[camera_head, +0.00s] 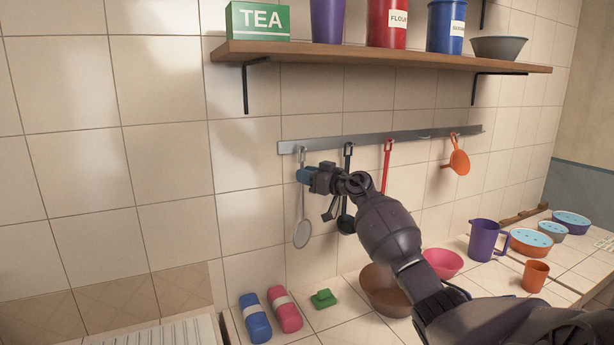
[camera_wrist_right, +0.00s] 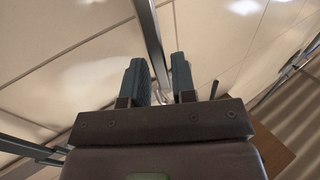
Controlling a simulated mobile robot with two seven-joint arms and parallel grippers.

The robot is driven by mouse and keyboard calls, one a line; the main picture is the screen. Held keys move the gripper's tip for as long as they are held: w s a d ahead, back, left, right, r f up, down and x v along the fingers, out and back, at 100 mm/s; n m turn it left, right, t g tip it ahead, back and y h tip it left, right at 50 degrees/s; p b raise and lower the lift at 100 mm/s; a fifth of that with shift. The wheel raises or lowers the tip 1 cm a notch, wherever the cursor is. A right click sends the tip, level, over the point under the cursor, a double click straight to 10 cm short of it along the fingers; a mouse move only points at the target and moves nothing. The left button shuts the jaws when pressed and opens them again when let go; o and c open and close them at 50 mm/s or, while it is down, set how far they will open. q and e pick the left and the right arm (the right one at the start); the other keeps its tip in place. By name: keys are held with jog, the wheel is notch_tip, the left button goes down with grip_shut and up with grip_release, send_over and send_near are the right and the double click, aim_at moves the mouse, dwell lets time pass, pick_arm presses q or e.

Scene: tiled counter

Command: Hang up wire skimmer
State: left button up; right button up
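The wire skimmer (camera_head: 302,234), with a round pale head and a thin grey handle, hangs upright at the left end of the grey wall rail (camera_head: 290,147). Its top meets the leftmost hook. My right gripper (camera_head: 303,176) is at its handle, below the rail, and covers part of it. My left gripper is in neither view.
A black utensil (camera_head: 347,160), a red one (camera_head: 387,160) and an orange strainer (camera_head: 459,161) hang further right. A wooden shelf (camera_head: 380,60) with canisters is above. The wall left is clear.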

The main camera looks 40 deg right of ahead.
jog(key=o, duration=0.3)
pick_arm(q)
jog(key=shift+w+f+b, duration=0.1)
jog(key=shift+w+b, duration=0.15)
jog(key=shift+b, duration=0.25)
pick_arm(e)
jog(key=v, duration=1)
jog(key=shift+s, duration=0.4)
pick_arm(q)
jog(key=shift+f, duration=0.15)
pick_arm(e)
jog(key=shift+d, duration=0.1)
